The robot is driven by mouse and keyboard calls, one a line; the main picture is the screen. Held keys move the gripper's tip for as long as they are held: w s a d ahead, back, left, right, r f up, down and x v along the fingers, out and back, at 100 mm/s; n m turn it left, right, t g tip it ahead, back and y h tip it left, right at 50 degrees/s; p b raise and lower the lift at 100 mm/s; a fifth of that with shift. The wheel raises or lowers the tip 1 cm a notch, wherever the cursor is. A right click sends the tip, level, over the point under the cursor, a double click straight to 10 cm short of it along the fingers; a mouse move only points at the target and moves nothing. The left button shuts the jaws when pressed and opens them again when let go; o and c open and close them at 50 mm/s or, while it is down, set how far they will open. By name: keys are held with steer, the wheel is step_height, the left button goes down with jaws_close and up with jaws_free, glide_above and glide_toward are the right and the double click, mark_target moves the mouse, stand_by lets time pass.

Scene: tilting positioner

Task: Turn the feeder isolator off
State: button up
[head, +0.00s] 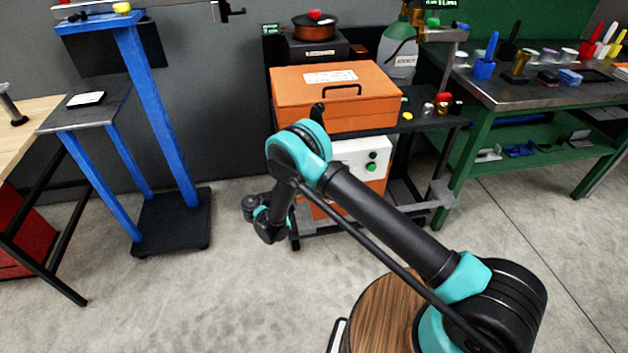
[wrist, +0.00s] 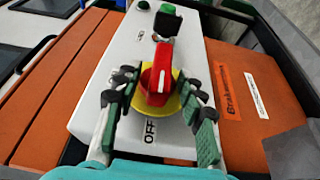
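The feeder isolator is a red rotary handle (wrist: 158,78) on a yellow disc (wrist: 174,106), mounted on a white panel (wrist: 92,75). An OFF label (wrist: 150,131) is on the panel at the opposite side of the disc. My gripper (wrist: 160,88) is open, with one finger on each side of the handle and gaps visible between. In the head view my gripper (head: 266,218) is low beside the cart; the isolator cannot be made out there.
A green button (wrist: 168,22) sits on the panel beyond the handle. The white panel front (head: 361,155) is under an orange case (head: 335,112) on a dark cart. A blue stand (head: 155,110) is at left, a green workbench (head: 510,95) at right.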

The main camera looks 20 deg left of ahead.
steer(key=v, duration=1.1)
steer(key=shift+s+a, duration=0.3)
steer(key=shift+s, duration=0.15)
